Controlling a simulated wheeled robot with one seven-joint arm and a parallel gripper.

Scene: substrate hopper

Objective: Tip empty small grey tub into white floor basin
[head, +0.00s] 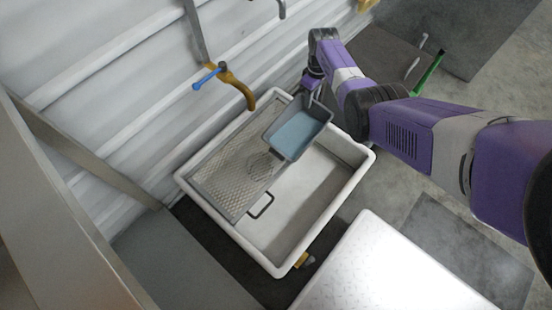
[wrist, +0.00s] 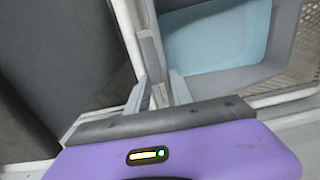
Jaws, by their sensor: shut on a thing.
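The small grey tub (head: 272,137) has a flat pale blue surface inside; I cannot tell for sure if it is liquid. My gripper (head: 312,88) is shut on the tub's far rim in the head view. In the wrist view my gripper (wrist: 160,92) has its fingers either side of the tub's rim (wrist: 150,50). The tub is close to level, over the back part of the white floor basin (head: 222,217). I cannot tell whether it touches the grate below. The basin's bare floor shows at the right and front.
A metal mesh grate (head: 224,178) with a black handle covers the basin's left side. A white textured slab (head: 385,270) stands in front of the basin. Grey floor lies to the right.

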